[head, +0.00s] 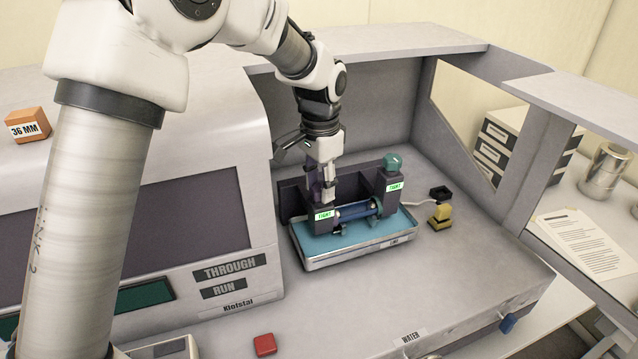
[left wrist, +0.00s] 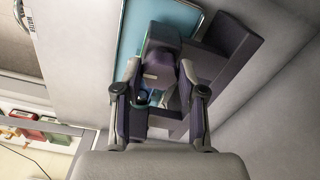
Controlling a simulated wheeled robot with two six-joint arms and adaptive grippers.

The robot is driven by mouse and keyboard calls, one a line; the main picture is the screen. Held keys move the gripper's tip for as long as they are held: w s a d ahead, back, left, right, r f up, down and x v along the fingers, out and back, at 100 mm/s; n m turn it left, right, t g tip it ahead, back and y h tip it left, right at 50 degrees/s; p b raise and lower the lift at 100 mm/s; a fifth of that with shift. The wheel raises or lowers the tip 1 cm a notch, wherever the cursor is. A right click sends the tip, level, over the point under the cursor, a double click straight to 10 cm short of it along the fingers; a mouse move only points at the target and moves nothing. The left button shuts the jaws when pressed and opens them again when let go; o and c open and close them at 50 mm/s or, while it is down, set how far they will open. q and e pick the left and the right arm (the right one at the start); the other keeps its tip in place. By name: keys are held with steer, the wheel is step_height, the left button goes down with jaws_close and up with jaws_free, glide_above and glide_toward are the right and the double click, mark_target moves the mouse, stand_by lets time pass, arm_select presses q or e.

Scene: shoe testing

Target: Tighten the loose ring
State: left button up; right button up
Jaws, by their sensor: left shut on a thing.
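A dark purple fixture (head: 290,200) has two posts with a blue roller (head: 357,211) between them. The right post has a round teal knob or ring (head: 392,162) on top and a green label reading TIGHT (head: 395,187). The left post has a green label that also reads TIGHT (head: 325,214). My left gripper (head: 328,188) points down over the left post and is shut on the ring at its top, which is mostly hidden. In the left wrist view, its fingers (left wrist: 158,92) flank the purple post. My right gripper is not in view.
The fixture stands in a blue-lined tray (head: 350,258) inside a grey bay with walls behind. A small yellow and black object (head: 440,215) is at its right. A red button (head: 265,345) is on the front surface. An orange 36 MM block (head: 27,124) sits at left.

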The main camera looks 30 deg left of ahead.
arm_select(q)
steer(key=shift+f+m, duration=0.2)
steer(key=shift+m, duration=0.3)
steer(key=o, duration=1.1)
steer(key=shift+o, duration=0.2)
steer(key=shift+w+d, duration=0.15)
steer(key=shift+w, duration=0.1)
steer(key=shift+r, duration=0.1)
step_height(320, 180, up, 12)
